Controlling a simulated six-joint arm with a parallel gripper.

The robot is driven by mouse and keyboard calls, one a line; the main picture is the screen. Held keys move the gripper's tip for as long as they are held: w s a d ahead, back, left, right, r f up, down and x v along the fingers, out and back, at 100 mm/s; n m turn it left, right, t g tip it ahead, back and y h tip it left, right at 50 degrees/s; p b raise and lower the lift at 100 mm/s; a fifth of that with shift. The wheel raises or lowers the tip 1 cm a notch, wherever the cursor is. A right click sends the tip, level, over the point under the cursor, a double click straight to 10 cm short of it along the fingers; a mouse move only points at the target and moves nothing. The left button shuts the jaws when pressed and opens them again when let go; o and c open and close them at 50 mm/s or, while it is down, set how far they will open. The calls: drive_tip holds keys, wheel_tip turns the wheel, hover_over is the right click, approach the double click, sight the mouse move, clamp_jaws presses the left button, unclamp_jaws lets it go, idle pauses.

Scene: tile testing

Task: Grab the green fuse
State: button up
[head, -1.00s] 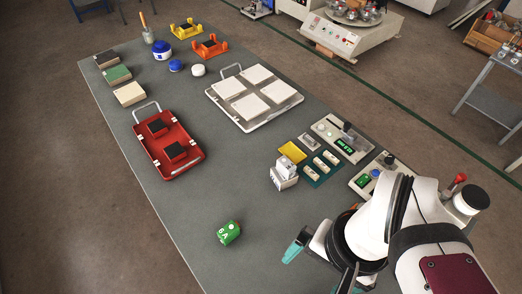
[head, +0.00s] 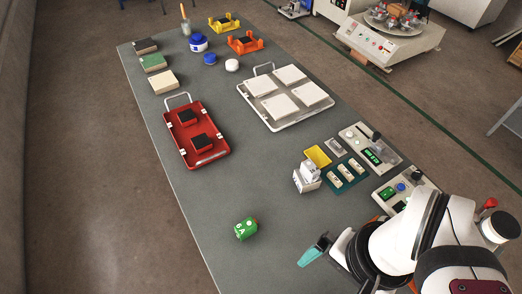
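The green fuse (head: 246,229) is a small green block with white markings, lying alone on the grey table near its left front edge in the head view. My gripper (head: 335,272) is to the right of the fuse and nearer the camera, apart from it. One teal-tipped finger shows clearly, pointing left. The other finger is mostly cut off at the bottom edge of the picture, so the gap between the fingers is hard to judge. Nothing shows between the fingertip and the fuse.
White blocks (head: 307,177) stand behind the fuse, beside a yellow tray (head: 318,156) and a teal holder (head: 345,173). Control boxes (head: 369,148) line the right edge. A red tray (head: 174,154) and a white tile tray (head: 245,92) lie farther back. The table around the fuse is bare.

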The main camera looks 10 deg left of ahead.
drive_tip(key=c, duration=0.4)
drive_tip(key=shift+c, duration=0.2)
drive_tip(key=n+t+h, duration=0.3)
drive_tip(key=n+h, duration=0.9)
drive_tip(key=n, duration=1.2)
hover_over(237, 233)
drive_tip(key=s+d, duration=0.2)
drive_tip(key=s, duration=0.1)
wheel_tip(237, 233, down, 9)
drive_tip(key=s+a+f+n+t+y, duration=0.1)
drive_tip(key=s+a+f+n+t, duration=0.55)
drive_tip(key=a+n, duration=0.25)
drive_tip(key=shift+t, duration=0.45)
drive_tip(key=x, duration=1)
drive_tip(key=a+f+x, duration=0.1)
drive_tip(key=x, duration=0.5)
drive_tip(key=shift+w+a, duration=0.1)
drive_tip(key=shift+w, duration=0.1)
